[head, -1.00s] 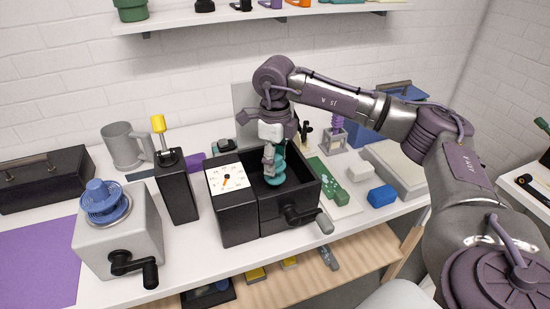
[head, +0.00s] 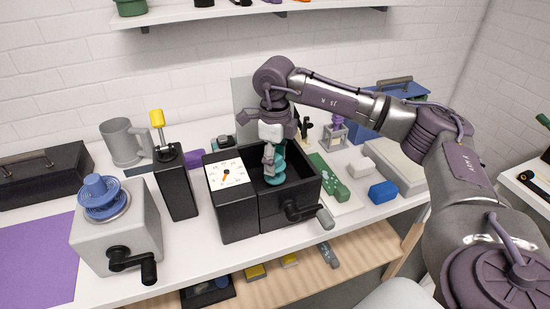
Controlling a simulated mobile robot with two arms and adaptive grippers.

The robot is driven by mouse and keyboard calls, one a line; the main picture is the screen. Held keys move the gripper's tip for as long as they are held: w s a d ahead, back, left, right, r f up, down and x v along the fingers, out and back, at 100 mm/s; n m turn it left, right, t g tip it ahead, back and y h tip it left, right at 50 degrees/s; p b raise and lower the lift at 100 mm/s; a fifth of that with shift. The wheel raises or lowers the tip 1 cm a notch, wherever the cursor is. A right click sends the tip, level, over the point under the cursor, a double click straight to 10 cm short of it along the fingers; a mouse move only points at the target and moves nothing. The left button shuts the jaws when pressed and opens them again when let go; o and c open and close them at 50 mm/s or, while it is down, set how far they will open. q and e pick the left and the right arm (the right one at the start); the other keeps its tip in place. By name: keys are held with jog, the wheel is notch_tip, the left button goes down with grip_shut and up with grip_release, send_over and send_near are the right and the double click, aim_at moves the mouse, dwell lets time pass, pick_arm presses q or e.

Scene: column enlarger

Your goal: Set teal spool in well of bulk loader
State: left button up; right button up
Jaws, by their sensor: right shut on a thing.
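The bulk loader (head: 240,213) is a black box with a white dial face on its left part, an open well on its right part and a crank on its front. The teal spool (head: 276,172) is inside the well opening, upright as far as I can see. My right gripper (head: 270,160) reaches down from above and is shut on the spool. The gripper hides part of the spool, and whether the spool touches the well floor cannot be seen. My left gripper is not in view.
A grey box with a blue spool (head: 102,197) and crank stands at the left. A black block with a yellow-tipped lever (head: 158,120) stands beside the loader. Blue (head: 383,192) and green blocks lie to the right. A purple mat (head: 35,258) lies at far left.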

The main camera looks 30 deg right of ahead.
jog(key=shift+f+b, duration=0.8)
jog(key=shift+f, duration=0.35)
dwell(0.4)
dwell(0.4)
jog(key=o, duration=1.1)
jog(key=shift+r, duration=0.15)
jog(key=shift+r+p, duration=2.35)
jog(key=shift+r, duration=1.05)
notch_tip(320, 180, up, 12)
